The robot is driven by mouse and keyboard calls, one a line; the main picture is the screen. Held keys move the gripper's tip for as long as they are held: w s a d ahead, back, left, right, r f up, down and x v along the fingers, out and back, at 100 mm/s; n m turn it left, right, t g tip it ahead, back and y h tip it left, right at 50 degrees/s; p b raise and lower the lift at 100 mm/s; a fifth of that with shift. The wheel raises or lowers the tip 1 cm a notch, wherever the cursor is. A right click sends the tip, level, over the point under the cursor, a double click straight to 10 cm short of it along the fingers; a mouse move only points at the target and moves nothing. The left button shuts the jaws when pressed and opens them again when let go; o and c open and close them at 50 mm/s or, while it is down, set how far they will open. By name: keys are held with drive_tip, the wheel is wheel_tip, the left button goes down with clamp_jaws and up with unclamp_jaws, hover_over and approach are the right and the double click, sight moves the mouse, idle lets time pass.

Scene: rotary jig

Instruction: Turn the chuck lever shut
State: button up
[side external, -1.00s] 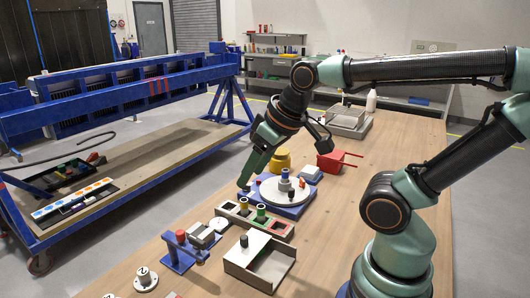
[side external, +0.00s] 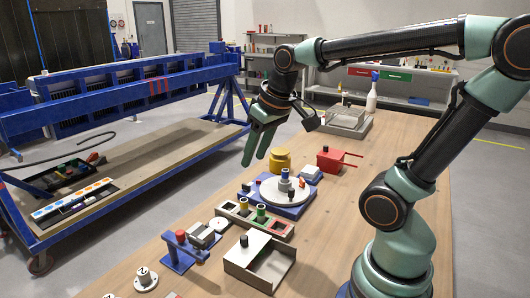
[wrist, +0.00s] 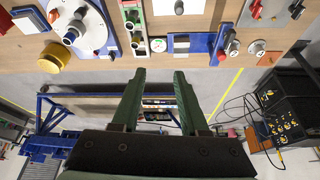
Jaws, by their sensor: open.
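The rotary jig is a blue base (side external: 291,210) with a pale round disc (side external: 270,192) on it. A grey chuck (side external: 285,184) with a blue top stands upright at the disc's middle. A small orange-red piece (side external: 302,183) shows at its right; I cannot tell whether it is the lever. In the wrist view the disc (wrist: 95,37) and chuck (wrist: 72,36) are at the upper left. My gripper (side external: 255,160) is open and empty, in the air left of and above the jig, apart from it. It also shows in the wrist view (wrist: 160,75), its green fingers spread.
A yellow pot (side external: 280,160) stands behind the jig, with a red box (side external: 331,160) with handles to its right. A tray of coloured cylinders (side external: 281,229), a blue stand (side external: 179,256) and an open metal box (side external: 259,272) are in front. The table's right side is bare.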

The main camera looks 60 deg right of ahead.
drive_tip(key=w+d+f+m+g, duration=0.2)
drive_tip(key=w+d+m, duration=0.15)
drive_tip(key=d, duration=0.95)
drive_tip(key=m+g, duration=0.3)
drive_tip(key=m, duration=0.1)
hover_over(302, 182)
drive_tip(key=d, duration=0.1)
wheel_tip(302, 182, down, 7)
drive_tip(key=shift+y, duration=0.4)
wheel_tip(302, 182, down, 12)
drive_tip(key=shift+w+r, duration=0.1)
drive_tip(key=shift+w, duration=0.05)
clamp_jaws()
